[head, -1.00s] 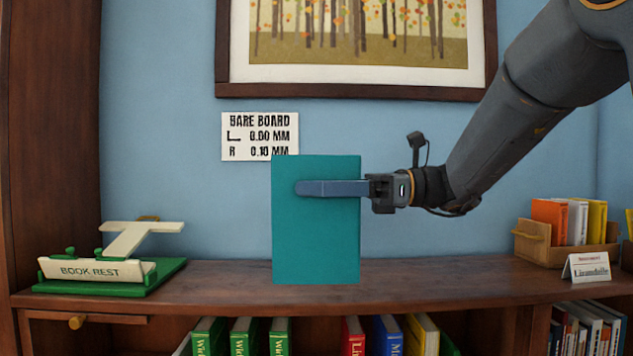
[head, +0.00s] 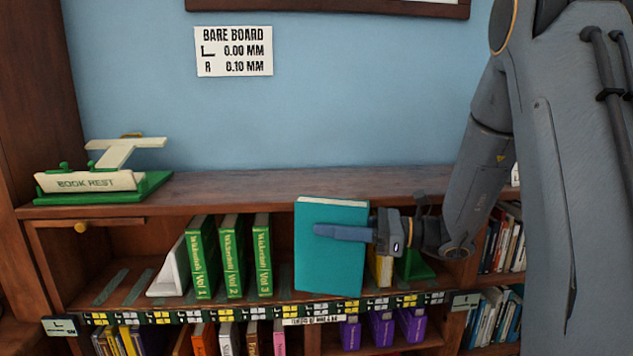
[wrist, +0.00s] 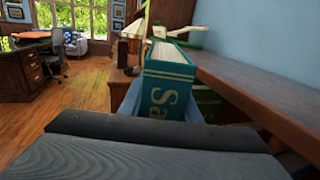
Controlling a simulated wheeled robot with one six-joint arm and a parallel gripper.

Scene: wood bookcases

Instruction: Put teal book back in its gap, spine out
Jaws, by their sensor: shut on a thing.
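The teal book (head: 331,262) is upright, slightly tilted, in front of the lower shelf's opening, its broad cover toward the head camera. My gripper (head: 345,233) is shut on it from the right, one finger across the cover. In the wrist view the book's lettered spine (wrist: 168,98) faces my wrist, with pale page edges on top. On the shelf, three green volumes (head: 232,256) stand left of the held book. A bare strip of shelf shows right of Vol 3; the held book hides what lies beyond, so I cannot tell the gap's extent.
A white wedge-shaped bookend (head: 172,272) leans left of the green volumes. A yellow book (head: 383,270) and a green support (head: 415,266) show right of the held book. A marked rail (head: 260,309) runs along the shelf edge. The book rest (head: 100,185) stands on the top board (head: 255,186).

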